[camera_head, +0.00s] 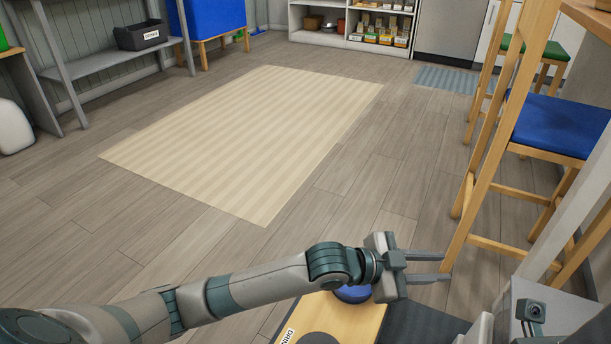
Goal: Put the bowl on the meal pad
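My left gripper (447,267) reaches in from the lower left. Its two fingers are apart and point right, with nothing between them. A round blue object (352,294), perhaps the bowl, sits on a light wooden board (365,325) just below my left wrist, which hides much of it. The board carries a partly cut-off label and a dark round patch (318,339) at the bottom edge. I cannot tell which surface is the meal pad. My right gripper's fingers do not show.
A dark grey surface (425,326) lies right of the board. Tall wooden stools, one with a blue seat (560,126), stand at right. A beige striped rug (250,135) covers open floor ahead. Shelving (345,28) stands at the back, a grey bench (110,65) at left.

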